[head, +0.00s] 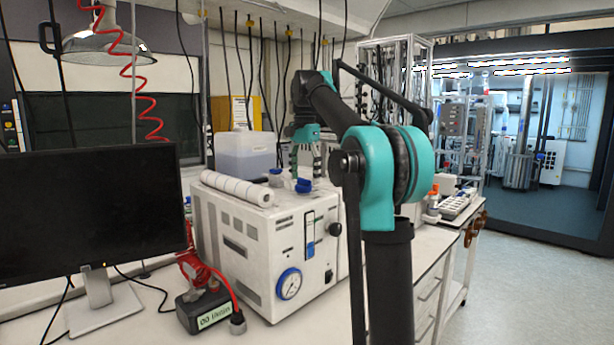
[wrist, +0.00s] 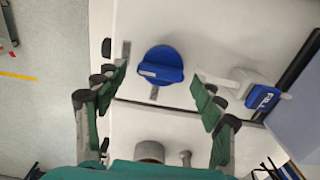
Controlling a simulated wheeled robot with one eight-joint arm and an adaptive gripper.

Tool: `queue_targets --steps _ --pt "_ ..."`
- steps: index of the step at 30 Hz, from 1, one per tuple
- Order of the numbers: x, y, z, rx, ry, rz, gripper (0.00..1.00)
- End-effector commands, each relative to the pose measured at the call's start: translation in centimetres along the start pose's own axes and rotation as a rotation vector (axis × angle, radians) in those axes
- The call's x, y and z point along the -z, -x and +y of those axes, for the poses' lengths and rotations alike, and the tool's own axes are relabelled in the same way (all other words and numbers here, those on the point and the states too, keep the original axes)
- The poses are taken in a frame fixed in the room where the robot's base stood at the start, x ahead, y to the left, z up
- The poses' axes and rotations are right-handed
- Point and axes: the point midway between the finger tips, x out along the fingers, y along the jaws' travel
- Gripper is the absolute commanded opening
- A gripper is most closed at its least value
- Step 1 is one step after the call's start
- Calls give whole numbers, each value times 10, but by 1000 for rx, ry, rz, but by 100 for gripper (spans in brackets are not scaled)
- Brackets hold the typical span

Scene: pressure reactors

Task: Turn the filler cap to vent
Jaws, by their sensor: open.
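A round blue cap with a raised grip bar (wrist: 162,65) sits on the white top of a cabinet in the wrist view. It lies between and just beyond the fingertips of my gripper (wrist: 160,80), which is open with nothing held. Small grey marks lie on the surface beside the cap, at its left and below it. In the head view my gripper (head: 306,172) points down over the white cabinet (head: 235,240), above a blue cap (head: 303,186). A blue part reading FILL (wrist: 265,98) on a white fitting stands to the right in the wrist view.
A white roll (head: 237,188) lies on the cabinet's front left, and a translucent container (head: 245,155) stands behind it. A monitor (head: 90,215) and a black box (head: 208,310) stand at the left.

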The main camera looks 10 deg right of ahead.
Motion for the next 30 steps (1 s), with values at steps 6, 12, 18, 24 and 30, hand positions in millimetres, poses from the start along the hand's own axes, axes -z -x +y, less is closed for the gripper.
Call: queue_targets --steps 6,12,18,24,30 --pt "0 0 0 0 0 0 64" --pt "0 0 0 0 0 0 39" --pt "0 0 0 0 0 0 19" --pt "0 0 0 0 20 0 19" --pt "0 0 0 0 100 0 19"
